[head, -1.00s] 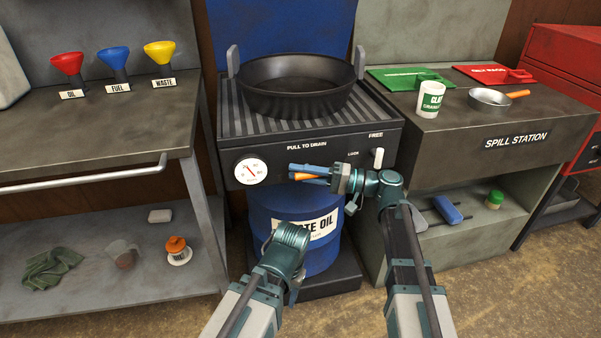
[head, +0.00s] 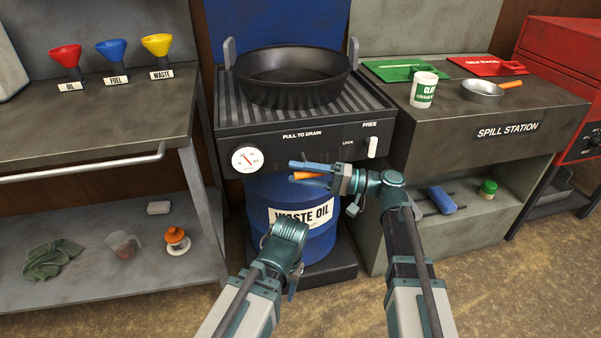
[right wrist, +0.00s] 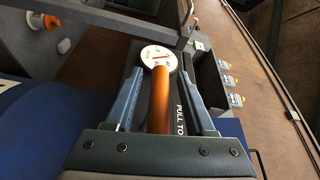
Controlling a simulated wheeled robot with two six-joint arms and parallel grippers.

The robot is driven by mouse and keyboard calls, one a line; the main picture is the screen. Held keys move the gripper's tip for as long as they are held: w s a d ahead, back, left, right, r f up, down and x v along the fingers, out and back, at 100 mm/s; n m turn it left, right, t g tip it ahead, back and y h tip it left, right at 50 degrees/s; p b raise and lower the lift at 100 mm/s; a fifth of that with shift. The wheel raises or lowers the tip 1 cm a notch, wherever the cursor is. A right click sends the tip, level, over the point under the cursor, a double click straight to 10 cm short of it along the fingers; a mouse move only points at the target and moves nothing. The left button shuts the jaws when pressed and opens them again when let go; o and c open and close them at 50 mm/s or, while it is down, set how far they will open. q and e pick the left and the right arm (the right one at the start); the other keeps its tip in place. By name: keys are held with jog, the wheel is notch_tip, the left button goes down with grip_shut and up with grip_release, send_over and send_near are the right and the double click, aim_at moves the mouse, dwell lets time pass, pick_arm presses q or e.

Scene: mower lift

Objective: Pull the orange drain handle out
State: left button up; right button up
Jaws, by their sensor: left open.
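The orange drain handle (head: 310,175) is a short bar in front of the dark drain panel (head: 290,140), below the words PULL TO DRAIN. In the right wrist view the handle (right wrist: 161,100) runs lengthwise between the fingers, towards the round gauge. Its attachment to the panel is hidden. My left gripper (head: 292,278) is lower, in front of the waste oil drum (head: 325,238), and is away from the handle. Its fingers are mostly hidden.
A black pan (head: 292,92) sits on the ribbed top above the panel. A white lever (head: 372,147) is at the panel's right, near FREE. A workbench (head: 100,120) stands left and the spill station (head: 500,130) right. Floor shows at the front.

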jog(key=s+d+f+b, duration=0.1)
jog(key=d, duration=1.2)
jog(key=shift+s+d, duration=0.35)
jog(key=s+a+f+n+g+h, duration=0.1)
jog(key=s+a+f+g+h, duration=0.1)
jog(key=s+a+f+h, duration=0.5)
jog(key=s+a+f+g+h, duration=0.2)
jog(key=s+a+f, duration=0.15)
jog(key=f, duration=0.55)
jog(key=s+d+f+n+t+h, duration=0.2)
jog(key=s+d+f+h, duration=0.35)
jog(key=f+h, duration=0.4)
notch_tip(320, 180, up, 39)
jog(key=h+p, duration=0.1)
jog(key=p, duration=3.6)
jog(key=shift+s+a, duration=0.2)
jog(key=shift+a, duration=0.2)
